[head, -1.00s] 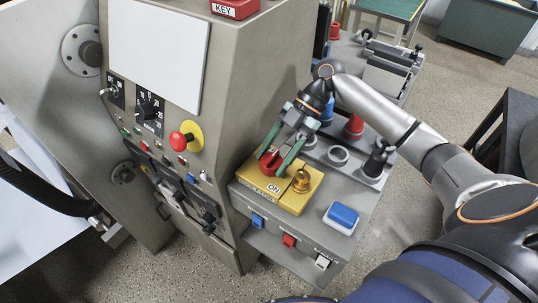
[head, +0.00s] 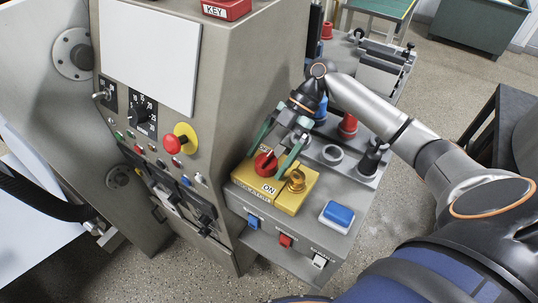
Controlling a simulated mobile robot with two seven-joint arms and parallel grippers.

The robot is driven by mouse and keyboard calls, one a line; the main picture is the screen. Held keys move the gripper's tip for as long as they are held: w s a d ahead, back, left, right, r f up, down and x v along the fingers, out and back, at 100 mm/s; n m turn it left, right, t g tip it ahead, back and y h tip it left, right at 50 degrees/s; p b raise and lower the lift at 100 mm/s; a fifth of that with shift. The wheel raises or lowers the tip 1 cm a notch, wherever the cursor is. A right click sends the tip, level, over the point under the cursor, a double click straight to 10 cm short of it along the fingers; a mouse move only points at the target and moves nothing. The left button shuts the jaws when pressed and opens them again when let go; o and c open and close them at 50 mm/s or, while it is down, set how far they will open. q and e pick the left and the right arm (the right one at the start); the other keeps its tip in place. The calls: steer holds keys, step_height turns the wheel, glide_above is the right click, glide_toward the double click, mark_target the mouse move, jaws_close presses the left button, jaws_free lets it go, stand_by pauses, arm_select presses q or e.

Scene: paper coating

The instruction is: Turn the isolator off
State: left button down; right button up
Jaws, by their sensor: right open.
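The isolator is a yellow box (head: 245,176) on the grey side console, with a red rotary knob (head: 265,163) on top. A white ON label (head: 269,188) lies in front of the knob, and an OFF label (head: 265,149) shows partly behind it. A brass padlock-like piece (head: 297,181) sits on the box's right end. My right gripper (head: 264,164) is open, its green fingers on either side of the knob. Whether they touch it, I cannot tell. The knob's exact pointing direction is hard to read. My left gripper is not in view.
A blue-topped block (head: 338,215) sits right of the isolator. Blue, red and white switches (head: 286,240) line the console front. The machine panel with a red stop button (head: 173,144) rises at left. A red-topped item (head: 348,126) and a dark-handled one (head: 371,157) stand behind.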

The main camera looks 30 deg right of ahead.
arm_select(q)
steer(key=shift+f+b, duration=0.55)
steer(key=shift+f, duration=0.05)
arm_select(e)
steer(key=v, duration=1.2)
steer(key=shift+d+r, duration=0.2)
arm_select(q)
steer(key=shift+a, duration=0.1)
